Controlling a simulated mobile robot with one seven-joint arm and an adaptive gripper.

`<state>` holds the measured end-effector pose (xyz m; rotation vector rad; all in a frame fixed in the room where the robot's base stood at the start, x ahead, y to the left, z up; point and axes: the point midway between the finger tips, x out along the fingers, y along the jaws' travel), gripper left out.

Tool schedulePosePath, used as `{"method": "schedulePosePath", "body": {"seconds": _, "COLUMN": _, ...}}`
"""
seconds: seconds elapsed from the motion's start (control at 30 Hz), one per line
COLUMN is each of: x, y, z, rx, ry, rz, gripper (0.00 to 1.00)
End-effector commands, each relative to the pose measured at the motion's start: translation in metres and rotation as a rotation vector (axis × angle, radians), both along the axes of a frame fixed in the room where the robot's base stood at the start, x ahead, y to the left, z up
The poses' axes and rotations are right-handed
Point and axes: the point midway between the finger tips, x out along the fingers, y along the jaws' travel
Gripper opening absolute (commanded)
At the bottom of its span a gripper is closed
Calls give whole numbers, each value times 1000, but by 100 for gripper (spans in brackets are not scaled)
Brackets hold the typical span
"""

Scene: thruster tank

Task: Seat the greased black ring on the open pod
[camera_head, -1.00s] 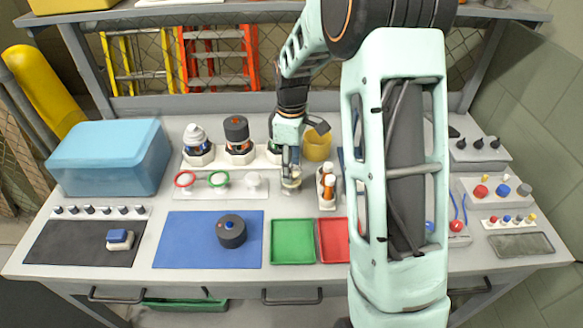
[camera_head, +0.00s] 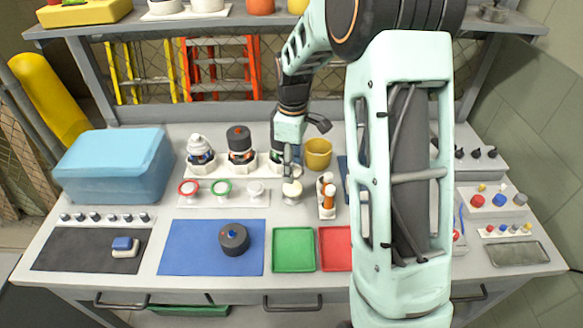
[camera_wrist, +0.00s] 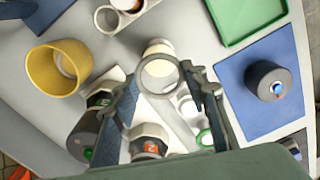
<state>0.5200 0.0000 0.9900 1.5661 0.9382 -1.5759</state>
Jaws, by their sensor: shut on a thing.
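My gripper (camera_wrist: 160,80) is shut on a ring (camera_wrist: 160,88), which looks dark grey in the wrist view. The ring is held just by a cream-topped post (camera_wrist: 158,47); whether they touch cannot be told. In the head view my gripper (camera_head: 290,172) is over this post (camera_head: 292,189), and the ring is hard to make out. The open pod (camera_head: 200,150) stands leftmost in the pod rack, with its white stepped top bare. A black cap (camera_head: 234,239) with a blue mark lies on the blue mat (camera_head: 178,254).
A black-capped pod (camera_head: 240,142) stands in the middle of the rack; the right pod is partly behind my gripper. Red (camera_head: 188,188) and green (camera_head: 221,187) rings sit on stands in front. A yellow cup (camera_head: 318,153) and a bottle holder (camera_head: 327,208) flank my gripper's right.

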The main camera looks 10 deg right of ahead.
Motion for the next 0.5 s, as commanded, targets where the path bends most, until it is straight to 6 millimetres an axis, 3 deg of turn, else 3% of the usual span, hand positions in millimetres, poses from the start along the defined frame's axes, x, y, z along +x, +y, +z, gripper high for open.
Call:
{"method": "schedulePosePath", "body": {"seconds": 0.23, "x": -11, "y": 0, "z": -4, "rx": -1, "ry": 1, "rz": -157, "gripper": 31}}
{"method": "schedulePosePath", "body": {"seconds": 0.5, "x": -41, "y": 1, "z": -15, "rx": -2, "ry": 0, "rz": -626, "gripper": 31}}
